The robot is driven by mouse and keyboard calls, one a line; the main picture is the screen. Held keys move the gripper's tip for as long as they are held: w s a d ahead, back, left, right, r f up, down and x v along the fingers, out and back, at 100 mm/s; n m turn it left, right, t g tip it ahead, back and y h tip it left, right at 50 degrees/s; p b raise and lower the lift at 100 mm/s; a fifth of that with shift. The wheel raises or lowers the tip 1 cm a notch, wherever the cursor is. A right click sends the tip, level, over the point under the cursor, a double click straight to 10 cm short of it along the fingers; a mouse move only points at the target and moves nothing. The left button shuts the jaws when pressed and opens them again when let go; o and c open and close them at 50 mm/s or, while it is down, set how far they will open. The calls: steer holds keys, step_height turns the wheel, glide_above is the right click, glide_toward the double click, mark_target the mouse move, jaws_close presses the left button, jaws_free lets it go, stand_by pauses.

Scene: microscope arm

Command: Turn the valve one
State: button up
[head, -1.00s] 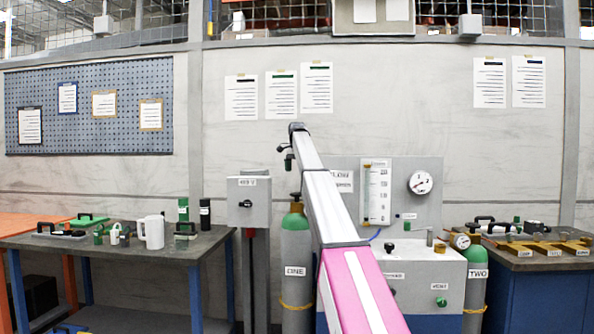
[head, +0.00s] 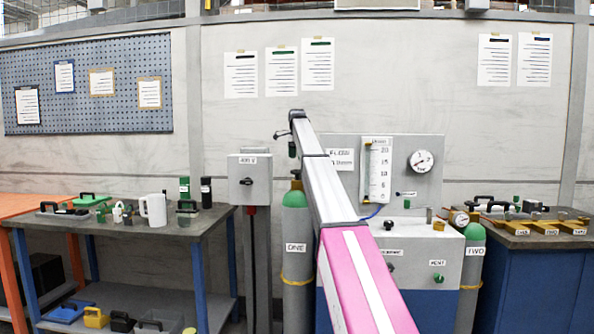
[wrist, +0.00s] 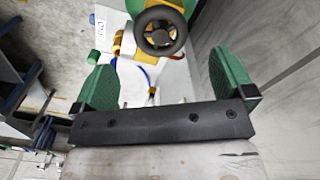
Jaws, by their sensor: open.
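The green-shouldered gas cylinder labelled ONE (head: 297,245) stands upright behind my arm in the head view, its top partly hidden by the arm. In the wrist view a dark round handwheel (wrist: 160,28) sits at the top centre, over a yellow and green body. My gripper (wrist: 163,75) has two green fingers spread wide with nothing between them. The handwheel lies beyond the fingertips, between their lines, and looks apart from them. In the head view the fingers cannot be made out clearly at the end of my arm, above the cylinder.
A grey switch box (head: 249,178) on a post stands left of the cylinder. A gauge panel (head: 405,190) and white cabinet (head: 425,262) stand to the right, with cylinder TWO (head: 469,265) beyond. A cluttered bench (head: 110,235) is at the left.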

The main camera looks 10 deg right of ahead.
mark_target(298, 172)
step_height(298, 172, down, 6)
steer(key=shift+f, duration=0.25)
steer(key=c, duration=0.9)
